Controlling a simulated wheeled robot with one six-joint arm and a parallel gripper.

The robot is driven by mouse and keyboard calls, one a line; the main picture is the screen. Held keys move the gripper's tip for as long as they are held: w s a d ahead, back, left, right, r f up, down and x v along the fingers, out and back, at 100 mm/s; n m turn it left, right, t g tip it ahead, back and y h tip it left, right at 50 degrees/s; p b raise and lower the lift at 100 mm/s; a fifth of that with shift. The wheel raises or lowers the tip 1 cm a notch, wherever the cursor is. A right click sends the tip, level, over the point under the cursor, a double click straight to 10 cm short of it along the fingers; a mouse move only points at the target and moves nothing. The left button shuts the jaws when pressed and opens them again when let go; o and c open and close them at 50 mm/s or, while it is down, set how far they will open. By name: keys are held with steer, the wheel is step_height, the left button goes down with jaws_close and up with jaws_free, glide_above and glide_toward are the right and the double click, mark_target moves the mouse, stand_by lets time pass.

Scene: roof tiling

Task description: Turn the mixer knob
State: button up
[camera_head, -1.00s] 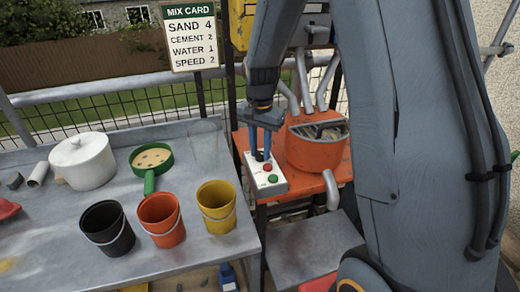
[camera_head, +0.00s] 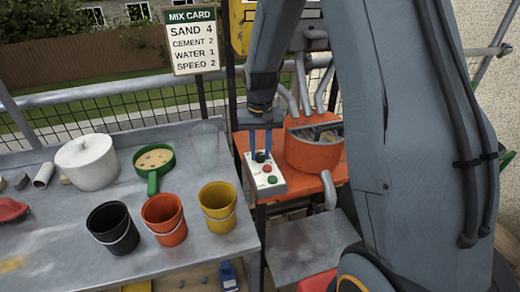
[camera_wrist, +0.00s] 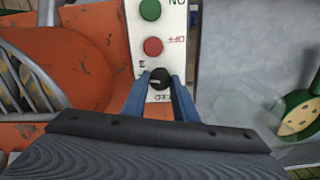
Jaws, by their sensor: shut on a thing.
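The mixer knob (camera_wrist: 160,80) is small and black with a pale mark, at the far end of a white control box (camera_head: 277,184) from the green button. It also shows in the head view (camera_head: 260,157). My gripper (camera_wrist: 160,77) has its two blue fingers on either side of the knob and is shut on it. In the head view my gripper (camera_head: 260,151) points down at the box. A red button (camera_wrist: 153,46) and a green button (camera_wrist: 150,10) lie in line with the knob. The orange mixer drum (camera_head: 313,155) stands right of the box.
A mix card (camera_head: 193,40) reads sand 4, cement 2, water 1, speed 2. Black (camera_head: 112,232), orange (camera_head: 163,222) and yellow (camera_head: 218,208) buckets, a white pot (camera_head: 87,165) and a green sieve (camera_head: 153,165) stand on the grey table (camera_head: 60,225) to the left.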

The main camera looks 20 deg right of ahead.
mark_target(260, 155)
steer(key=shift+n, duration=1)
steer(key=shift+w+p, duration=0.1)
steer(key=shift+p, duration=0.2)
steer(key=o, duration=1.1)
steer(key=shift+c, duration=0.2)
steer(key=shift+r+b, duration=0.8)
steer(key=shift+r, duration=3.15)
